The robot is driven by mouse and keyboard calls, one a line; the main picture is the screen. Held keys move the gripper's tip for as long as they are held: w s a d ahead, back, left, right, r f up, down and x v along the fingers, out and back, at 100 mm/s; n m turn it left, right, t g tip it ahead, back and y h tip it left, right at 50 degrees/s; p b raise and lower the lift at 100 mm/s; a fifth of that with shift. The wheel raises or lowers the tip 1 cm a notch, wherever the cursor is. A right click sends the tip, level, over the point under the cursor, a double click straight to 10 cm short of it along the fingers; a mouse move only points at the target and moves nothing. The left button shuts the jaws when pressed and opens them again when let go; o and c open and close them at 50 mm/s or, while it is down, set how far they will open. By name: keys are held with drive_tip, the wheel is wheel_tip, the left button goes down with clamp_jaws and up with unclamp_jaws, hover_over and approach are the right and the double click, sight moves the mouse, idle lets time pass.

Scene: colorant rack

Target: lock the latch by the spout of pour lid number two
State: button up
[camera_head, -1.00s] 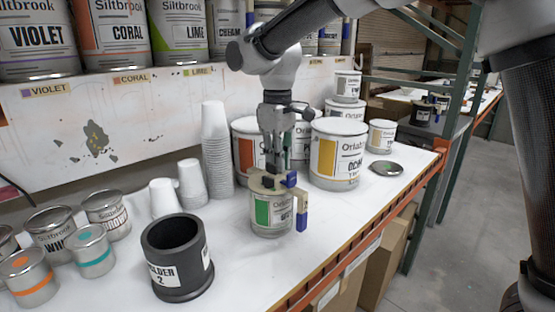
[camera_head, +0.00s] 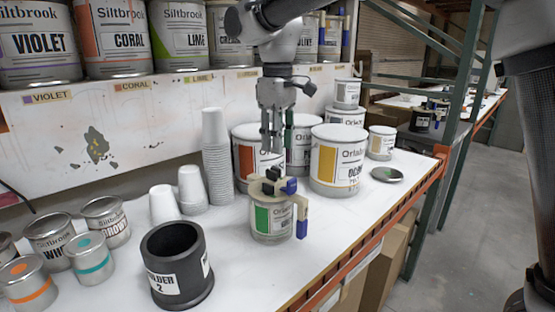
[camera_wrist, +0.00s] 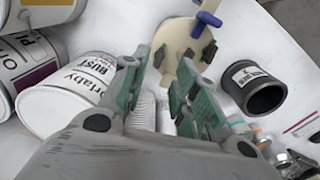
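A tan pour lid (camera_head: 262,196) sits on a small can with a green label (camera_head: 270,218). The lid has black latch pieces (camera_head: 270,180), a blue part (camera_head: 289,187) at its rim, and a tan side arm with a blue end (camera_head: 302,228). I cannot read a number on it. The wrist view shows the lid (camera_wrist: 180,38), a black latch piece (camera_wrist: 187,67) and a blue piece (camera_wrist: 208,19). My gripper (camera_head: 271,150) points down above the lid, apart from it. Its fingers (camera_wrist: 160,84) are parted and empty. Whether a latch is locked is unclear.
A black holder marked 2 (camera_head: 176,268) stands at front left; it also shows in the wrist view (camera_wrist: 256,88). Large cans (camera_head: 337,165) and stacked cups (camera_head: 217,160) stand close behind the lid. Small tins (camera_head: 92,255) are at left. The bench edge (camera_head: 370,248) lies to the right.

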wheel_tip(320, 180, up, 5)
drive_tip(key=shift+r, duration=0.1)
idle(0.3)
hover_over(277, 169)
drive_tip(key=shift+m, duration=0.4)
drive_tip(key=f, duration=0.4)
drive_tip(key=shift+s+d+f, duration=0.1)
drive_tip(key=shift+d+f, duration=0.15)
drive_tip(key=shift+d, duration=0.15)
drive_tip(key=s+d+f+m+t, duration=0.1)
drive_tip(key=s+d+m, duration=0.2)
drive_tip(key=d, duration=1)
drive_tip(key=s+d+f+m+t, duration=0.1)
drive_tip(key=s+d+m, duration=0.3)
drive_tip(key=s+d, duration=0.6)
drive_tip(key=s+d+f+m+t, duration=0.2)
drive_tip(key=s+d+m, duration=0.2)
drive_tip(key=d, duration=1.4)
drive_tip(key=s, duration=0.3)
